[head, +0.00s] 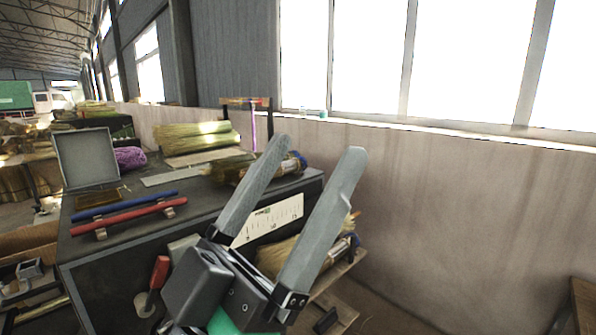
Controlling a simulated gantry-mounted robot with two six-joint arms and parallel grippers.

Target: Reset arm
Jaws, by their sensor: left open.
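My left gripper (305,177) is large in the middle of the head view, with its two grey fingers spread apart and pointing up. Nothing is between its fingertips. It stands in front of the right end of a dark workbench (215,213) and hides part of it. My right gripper is not in view.
A broom bundle (292,164) lies on the bench behind the fingers, and more straw (195,135) lies farther back. A red bar (128,215) and a blue bar (125,205) lie at the left. A bare wall (460,220) stands at the right.

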